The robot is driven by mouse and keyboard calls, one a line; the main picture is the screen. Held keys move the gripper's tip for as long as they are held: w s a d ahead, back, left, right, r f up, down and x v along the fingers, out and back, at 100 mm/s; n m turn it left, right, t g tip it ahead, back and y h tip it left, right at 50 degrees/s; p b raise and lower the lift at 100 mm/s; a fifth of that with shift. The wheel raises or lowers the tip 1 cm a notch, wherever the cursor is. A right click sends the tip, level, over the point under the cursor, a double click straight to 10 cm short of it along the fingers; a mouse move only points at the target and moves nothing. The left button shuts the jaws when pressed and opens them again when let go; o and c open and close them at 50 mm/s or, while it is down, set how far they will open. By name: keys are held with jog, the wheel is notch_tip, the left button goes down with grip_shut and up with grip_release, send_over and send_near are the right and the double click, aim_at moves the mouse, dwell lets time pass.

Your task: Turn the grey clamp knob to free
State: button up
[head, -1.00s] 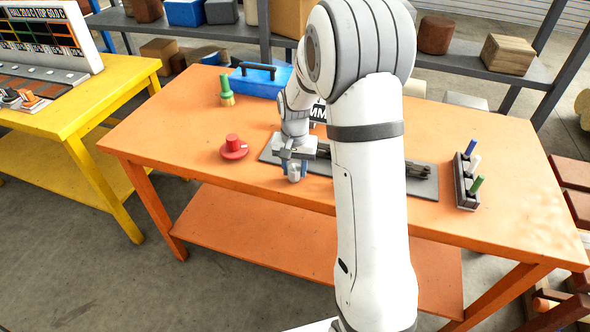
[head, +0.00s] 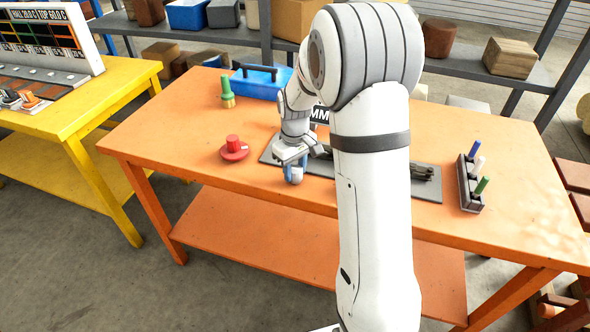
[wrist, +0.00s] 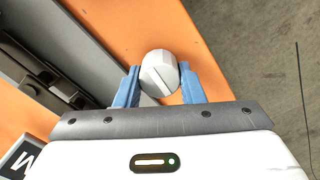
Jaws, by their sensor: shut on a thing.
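In the head view my gripper (head: 294,174) is at the front edge of the grey base plate (head: 428,188) on the orange table. My arm hides much of the plate there, and the knob is mostly covered by the fingers.
A red knob-like piece (head: 233,150) stands left of my gripper. A green-handled brush (head: 227,92) and a blue toolbox (head: 258,82) are behind it. A dark marker holder (head: 467,190) stands at the right. The orange table (head: 190,125) is clear at its left end.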

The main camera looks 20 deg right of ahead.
aim_at(294, 168)
jog(key=shift+n, duration=0.6)
jog(key=o, duration=1)
notch_tip(294, 168, up, 8)
jog(key=shift+f, duration=0.2)
jog(key=shift+r, duration=0.1)
